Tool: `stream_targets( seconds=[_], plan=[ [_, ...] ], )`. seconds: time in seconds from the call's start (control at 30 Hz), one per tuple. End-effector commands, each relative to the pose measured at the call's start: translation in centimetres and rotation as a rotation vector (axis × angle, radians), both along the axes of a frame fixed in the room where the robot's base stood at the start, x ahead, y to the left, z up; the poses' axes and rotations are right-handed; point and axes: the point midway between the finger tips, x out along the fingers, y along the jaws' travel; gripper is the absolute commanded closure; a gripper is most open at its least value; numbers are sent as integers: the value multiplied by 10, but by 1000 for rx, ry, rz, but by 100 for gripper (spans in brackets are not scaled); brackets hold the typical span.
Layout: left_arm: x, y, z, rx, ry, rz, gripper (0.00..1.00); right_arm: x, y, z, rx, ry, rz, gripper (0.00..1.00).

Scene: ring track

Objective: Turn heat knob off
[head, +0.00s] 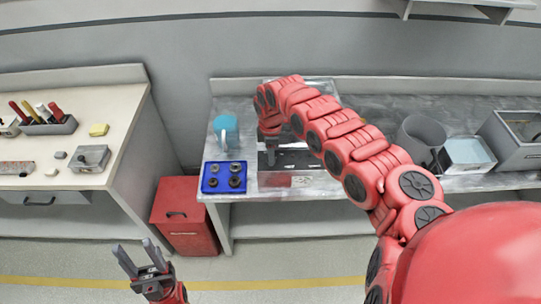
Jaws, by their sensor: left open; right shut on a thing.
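A dark, flat appliance (310,160) with a pale front strip sits on the grey metal bench, partly covered by my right arm. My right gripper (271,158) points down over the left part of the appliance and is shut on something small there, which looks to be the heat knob. The knob is hidden by the fingers, so its turn position cannot be made out. My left gripper (139,261) is open and empty, low over the floor in front of the gap between the benches.
A grey cylinder (421,133) and blue-topped box (468,153) stand right. A red cabinet (184,215) stands between the benches.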

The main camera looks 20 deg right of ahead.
Motion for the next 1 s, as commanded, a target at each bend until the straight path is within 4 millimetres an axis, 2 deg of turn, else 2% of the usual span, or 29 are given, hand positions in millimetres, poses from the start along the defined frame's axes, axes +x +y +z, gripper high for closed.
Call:
stream_targets(
  seconds=[0.5,0.53,0.67,0.7,1.0],
  plan=[
    [0,0,-1,0,0,0,50,1,0,1,-1,-4,20,100],
    [0,0,-1,0,0,0,50,1,0,1,-1,-4,20,58],
    [0,0,-1,0,0,0,50,1,0,1,-1,-3,20,34],
    [0,0,-1,0,0,0,50,1,0,1,0,-2,19,31],
    [0,0,-2,0,0,0,50,1,0,2,0,-2,18,31]
  ],
)
